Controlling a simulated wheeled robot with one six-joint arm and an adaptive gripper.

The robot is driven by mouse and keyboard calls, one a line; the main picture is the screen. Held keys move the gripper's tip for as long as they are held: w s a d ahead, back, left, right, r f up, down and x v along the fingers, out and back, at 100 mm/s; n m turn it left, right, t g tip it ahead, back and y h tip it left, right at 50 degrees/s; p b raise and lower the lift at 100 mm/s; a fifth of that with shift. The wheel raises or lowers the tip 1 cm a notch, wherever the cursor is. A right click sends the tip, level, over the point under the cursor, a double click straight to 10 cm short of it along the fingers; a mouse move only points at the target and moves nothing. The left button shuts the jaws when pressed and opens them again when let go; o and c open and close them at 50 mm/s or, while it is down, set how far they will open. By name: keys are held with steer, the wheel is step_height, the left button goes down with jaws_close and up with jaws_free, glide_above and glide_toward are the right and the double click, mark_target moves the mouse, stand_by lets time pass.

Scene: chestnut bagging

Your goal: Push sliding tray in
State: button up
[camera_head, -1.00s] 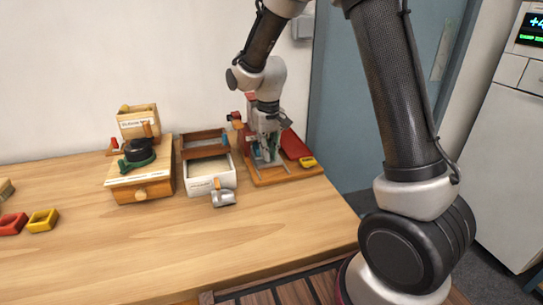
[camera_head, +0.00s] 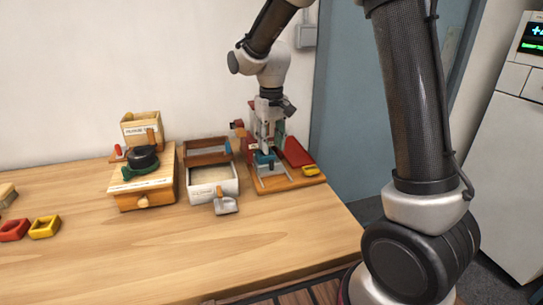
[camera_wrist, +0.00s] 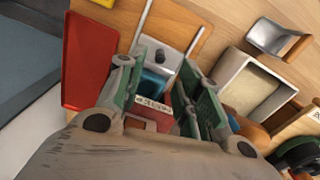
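The bagging station stands at the back right of the table on an orange-brown wooden base (camera_head: 290,184). Two thin metal rails run forward over this base. In the wrist view a grey plate with a dark knob (camera_wrist: 166,57) lies between the rails, probably the sliding tray. A blue part (camera_wrist: 152,84) sits just behind it, with a white-labelled red block (camera_wrist: 150,110) further back. My gripper (camera_head: 266,148) points down over the station. In the wrist view its green-padded fingers (camera_wrist: 167,72) are apart, with the blue part showing between them. Contact with the plate cannot be told.
A red tray (camera_wrist: 90,60) lies beside the rails. A white-fronted box (camera_head: 212,190) with a metal scoop (camera_head: 226,206) stands left of the station. Further left is a wooden drawer unit (camera_head: 146,195). Yellow (camera_head: 45,227) and red (camera_head: 13,230) trays lie at far left. The front table is clear.

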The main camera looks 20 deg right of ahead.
step_height(320, 180, up, 6)
stand_by(0.4)
